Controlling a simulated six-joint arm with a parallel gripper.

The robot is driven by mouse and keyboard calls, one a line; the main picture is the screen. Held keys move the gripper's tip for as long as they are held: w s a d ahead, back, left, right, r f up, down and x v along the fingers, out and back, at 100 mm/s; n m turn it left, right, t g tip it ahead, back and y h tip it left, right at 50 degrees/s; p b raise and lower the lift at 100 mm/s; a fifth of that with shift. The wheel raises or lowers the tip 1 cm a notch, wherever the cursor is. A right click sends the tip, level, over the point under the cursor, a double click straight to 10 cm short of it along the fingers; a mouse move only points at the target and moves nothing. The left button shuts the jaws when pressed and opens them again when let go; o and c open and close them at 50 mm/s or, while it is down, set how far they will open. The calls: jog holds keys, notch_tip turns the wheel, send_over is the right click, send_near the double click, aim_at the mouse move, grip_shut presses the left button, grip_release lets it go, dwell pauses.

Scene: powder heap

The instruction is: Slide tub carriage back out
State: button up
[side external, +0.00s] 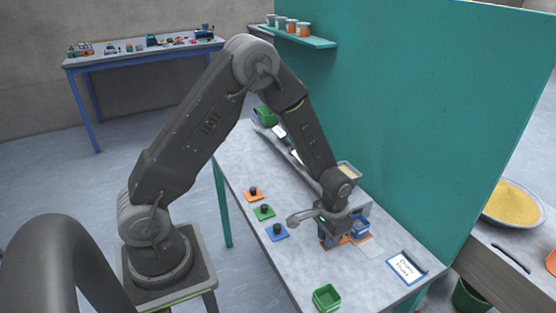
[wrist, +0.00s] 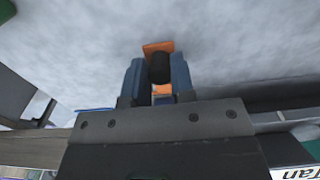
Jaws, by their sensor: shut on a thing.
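My gripper (side external: 329,238) is low over the bench, beside a blue tub (side external: 361,226). The tub sits by an orange plate (side external: 358,240), which I take to be the tub carriage. In the wrist view my gripper (wrist: 157,78) has its two blue fingers shut on a black knob (wrist: 160,67). An orange part (wrist: 157,46) shows behind and below the knob. My gripper hides the knob and part of the orange plate in the side view. A strip of blue at the wrist view's lower left cannot be identified.
Orange (side external: 253,194), green (side external: 263,212) and blue (side external: 277,232) plates with black knobs lie left of my gripper. A green tub (side external: 326,297) stands at the front edge. A lettered card (side external: 406,267) lies at right. A teal wall (side external: 420,110) borders the bench (side external: 300,270).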

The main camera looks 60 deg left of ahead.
jog(key=shift+d, duration=2.6)
jog(key=o, duration=0.8)
jog(key=shift+c, duration=0.2)
notch_tip(320, 180, up, 8)
jog(key=shift+f, duration=0.2)
jog(key=s+a+r+t, duration=0.1)
jog(key=s+r, duration=0.2)
jog(key=r, duration=0.4)
jog(key=s+a+r+t, duration=0.2)
jog(key=s+r, duration=0.2)
jog(key=r, duration=0.3)
jog(key=s+a+r+t, duration=0.2)
jog(key=s+r, duration=0.4)
jog(key=s, duration=0.5)
jog(key=shift+s+r+t, duration=0.25)
jog(key=shift+r+t, duration=0.05)
